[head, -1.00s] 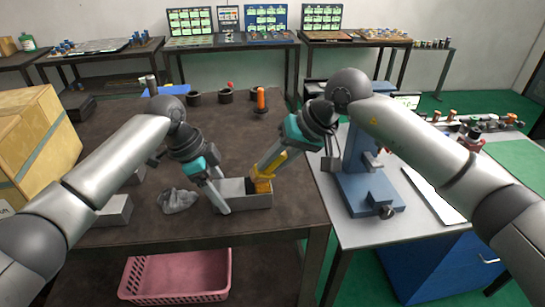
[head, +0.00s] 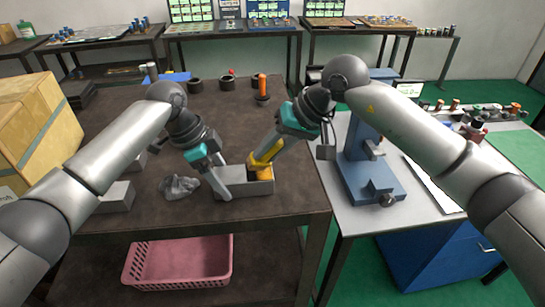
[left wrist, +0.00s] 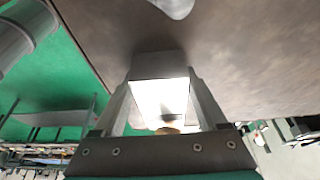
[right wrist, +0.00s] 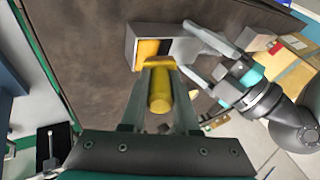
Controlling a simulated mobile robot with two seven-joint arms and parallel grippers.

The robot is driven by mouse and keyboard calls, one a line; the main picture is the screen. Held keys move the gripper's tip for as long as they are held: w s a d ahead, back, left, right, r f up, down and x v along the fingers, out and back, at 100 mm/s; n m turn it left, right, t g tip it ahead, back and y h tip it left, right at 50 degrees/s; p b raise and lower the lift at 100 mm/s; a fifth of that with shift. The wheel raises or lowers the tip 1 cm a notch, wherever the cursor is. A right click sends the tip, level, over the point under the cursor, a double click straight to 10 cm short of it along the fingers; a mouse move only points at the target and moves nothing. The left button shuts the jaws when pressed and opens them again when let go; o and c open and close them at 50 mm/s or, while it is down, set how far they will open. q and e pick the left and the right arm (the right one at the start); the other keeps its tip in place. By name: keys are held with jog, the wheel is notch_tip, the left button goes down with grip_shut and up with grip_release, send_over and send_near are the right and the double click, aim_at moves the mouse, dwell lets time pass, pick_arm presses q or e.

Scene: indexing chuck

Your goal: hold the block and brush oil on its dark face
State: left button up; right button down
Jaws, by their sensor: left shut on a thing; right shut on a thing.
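A grey block (head: 238,189) lies on the dark table near its front edge. My left gripper (head: 221,188) is shut on its left end; the left wrist view shows the block (left wrist: 160,97) between the two fingers. My right gripper (head: 270,157) is shut on a yellow brush (head: 262,164), held tilted. In the right wrist view the brush (right wrist: 159,92) reaches the block (right wrist: 181,50) at its right-end top area, near an orange-yellow patch and a dark strip. The brush hides part of the dark face; I cannot tell whether its tip touches.
A crumpled grey cloth (head: 178,187) lies left of the block. A blue press-like stand (head: 370,180) is on the side table at right. A cardboard box (head: 35,130) and a grey block (head: 118,196) are at left. Dark cups and an orange-topped bottle (head: 262,88) stand behind.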

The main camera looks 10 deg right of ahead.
jog(key=shift+w, duration=1.5)
jog(key=shift+s, duration=3.55)
notch_tip(320, 180, up, 8)
jog(key=shift+a+f, duration=0.4)
jog(key=shift+a, duration=0.05)
